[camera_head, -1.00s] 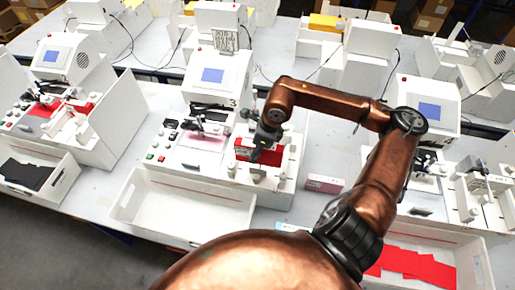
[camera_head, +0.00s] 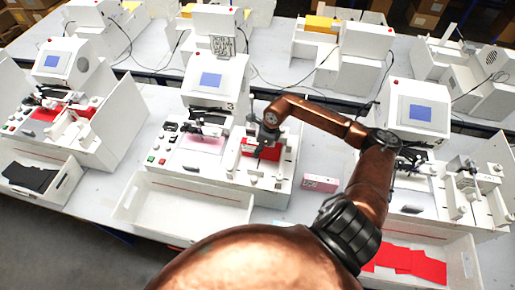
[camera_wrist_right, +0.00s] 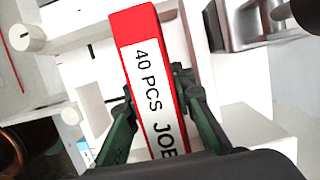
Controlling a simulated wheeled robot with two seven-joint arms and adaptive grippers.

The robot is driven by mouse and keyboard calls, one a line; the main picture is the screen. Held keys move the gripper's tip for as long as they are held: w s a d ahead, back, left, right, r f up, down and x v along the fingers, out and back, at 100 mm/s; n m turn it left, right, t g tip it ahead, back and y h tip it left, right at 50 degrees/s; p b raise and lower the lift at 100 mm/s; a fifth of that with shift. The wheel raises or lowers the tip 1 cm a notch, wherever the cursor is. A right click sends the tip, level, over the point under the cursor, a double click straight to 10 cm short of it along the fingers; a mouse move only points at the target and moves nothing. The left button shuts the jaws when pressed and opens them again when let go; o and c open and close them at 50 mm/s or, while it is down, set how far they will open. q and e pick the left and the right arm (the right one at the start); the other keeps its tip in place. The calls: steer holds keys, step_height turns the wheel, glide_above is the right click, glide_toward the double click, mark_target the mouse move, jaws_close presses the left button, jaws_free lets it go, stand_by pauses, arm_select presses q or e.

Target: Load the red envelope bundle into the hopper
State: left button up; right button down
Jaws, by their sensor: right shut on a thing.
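The red envelope bundle (camera_head: 262,149) is at the right part of the middle white machine (camera_head: 215,88), in its hopper area (camera_head: 275,172). In the right wrist view the bundle (camera_wrist_right: 131,27) is a red block with a white label reading "40 PCS JOB". My right gripper (camera_head: 267,138) reaches it from above, shut on it. Its dark green fingers (camera_wrist_right: 157,105) are on either side of the bundle in the wrist view. How deep the bundle sits in the hopper is hard to tell. My left gripper is not in view.
A small pink-and-white box (camera_head: 320,185) lies on the table right of the machine. An empty white bin (camera_head: 190,205) is in front. Red envelopes (camera_head: 405,260) lie in the front-right bin. Similar machines stand left and right. A white knob (camera_wrist_right: 29,38) is near the bundle.

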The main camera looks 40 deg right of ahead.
steer(key=shift+f, duration=0.2)
steer(key=c, duration=2)
jaws_free()
steer(key=shift+o, duration=0.3)
steer(key=shift+r, duration=0.35)
steer(key=b+v, duration=0.3)
steer(key=v, duration=0.7)
steer(key=shift+d+r, duration=0.1)
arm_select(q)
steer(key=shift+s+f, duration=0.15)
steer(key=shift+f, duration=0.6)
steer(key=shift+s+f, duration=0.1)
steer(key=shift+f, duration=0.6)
arm_select(e)
steer(key=shift+s+r, duration=0.2)
steer(key=shift+r, duration=0.45)
